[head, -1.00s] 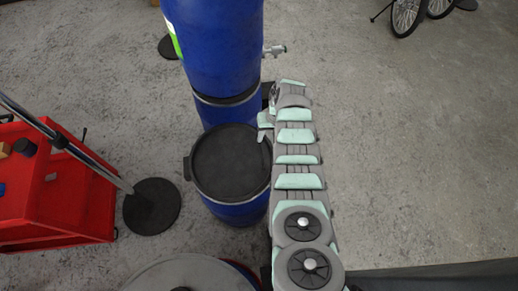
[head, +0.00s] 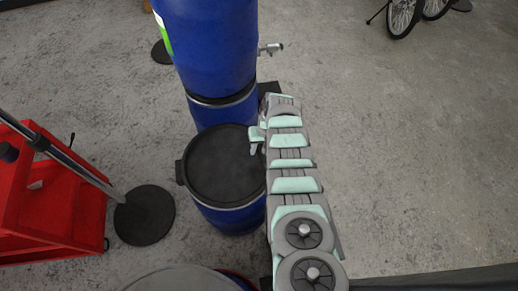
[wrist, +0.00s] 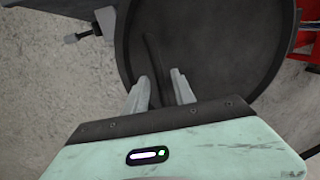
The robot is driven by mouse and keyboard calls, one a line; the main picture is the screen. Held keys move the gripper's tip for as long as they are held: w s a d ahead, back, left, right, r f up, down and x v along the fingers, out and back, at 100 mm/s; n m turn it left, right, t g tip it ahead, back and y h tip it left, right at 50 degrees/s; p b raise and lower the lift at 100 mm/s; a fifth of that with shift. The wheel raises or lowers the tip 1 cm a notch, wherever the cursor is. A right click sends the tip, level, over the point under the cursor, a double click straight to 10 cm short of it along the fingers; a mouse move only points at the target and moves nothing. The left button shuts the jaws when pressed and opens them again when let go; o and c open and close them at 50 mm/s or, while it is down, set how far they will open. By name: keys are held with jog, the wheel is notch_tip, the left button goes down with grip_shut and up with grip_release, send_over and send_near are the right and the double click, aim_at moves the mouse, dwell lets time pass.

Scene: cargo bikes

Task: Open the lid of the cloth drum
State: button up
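A blue drum (head: 228,217) with a round black lid (head: 215,170) stands in the middle of the head view. The lid lies on the drum, with a dark lug at its left edge. My gripper (head: 254,143) is over the lid's right rim. In the wrist view the lid (wrist: 225,50) fills much of the picture. My gripper's two pale fingers (wrist: 160,92) are apart, with a narrow dark bar (wrist: 153,65) reaching between them. I cannot tell whether either finger touches the bar.
A taller blue drum with a tap (head: 271,48) stands right behind. A red cart (head: 50,205) and a round black base with a pole (head: 145,214) are at the left. Another drum top (head: 182,280) is at the front.

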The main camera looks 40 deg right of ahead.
grip_shut()
dwell(1.2)
